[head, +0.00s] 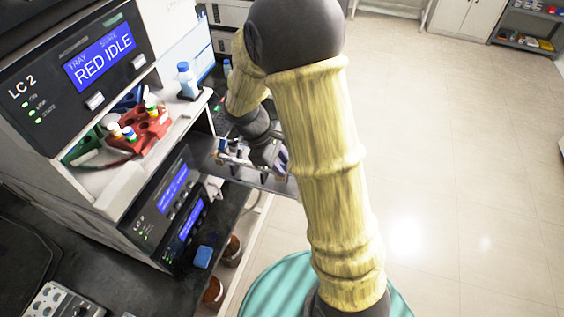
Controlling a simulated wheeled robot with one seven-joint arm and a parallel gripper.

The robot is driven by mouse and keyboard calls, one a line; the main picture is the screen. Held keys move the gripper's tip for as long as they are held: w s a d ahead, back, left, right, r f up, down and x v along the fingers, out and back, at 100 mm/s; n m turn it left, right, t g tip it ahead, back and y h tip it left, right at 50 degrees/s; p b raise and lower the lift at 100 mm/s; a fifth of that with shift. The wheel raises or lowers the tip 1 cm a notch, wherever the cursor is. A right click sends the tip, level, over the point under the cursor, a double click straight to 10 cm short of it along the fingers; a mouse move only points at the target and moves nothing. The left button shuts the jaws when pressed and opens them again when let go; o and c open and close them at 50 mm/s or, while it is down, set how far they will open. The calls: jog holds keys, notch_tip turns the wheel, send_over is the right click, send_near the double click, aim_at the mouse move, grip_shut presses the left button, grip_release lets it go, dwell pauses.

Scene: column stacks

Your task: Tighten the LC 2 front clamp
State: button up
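The LC 2 unit (72,75) stands at the upper left in the head view. My gripper (278,165) is at the end of my arm, over a dark shelf jutting out to the right of the stack. My arm partly covers this spot. I cannot make out the front clamp, nor whether my fingers are open or shut.
A red rack (146,128) with capped vials and a green rack (85,149) sit on the ledge under the screen. A blue-capped bottle (188,82) stands behind. A blue block (203,257) and brown bottles (213,291) are lower down. Open floor (470,190) lies right.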

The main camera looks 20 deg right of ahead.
jog(key=shift+s+d+f, duration=0.1)
jog(key=shift+d+f, duration=0.05)
jog(key=shift+f, duration=0.1)
grip_shut()
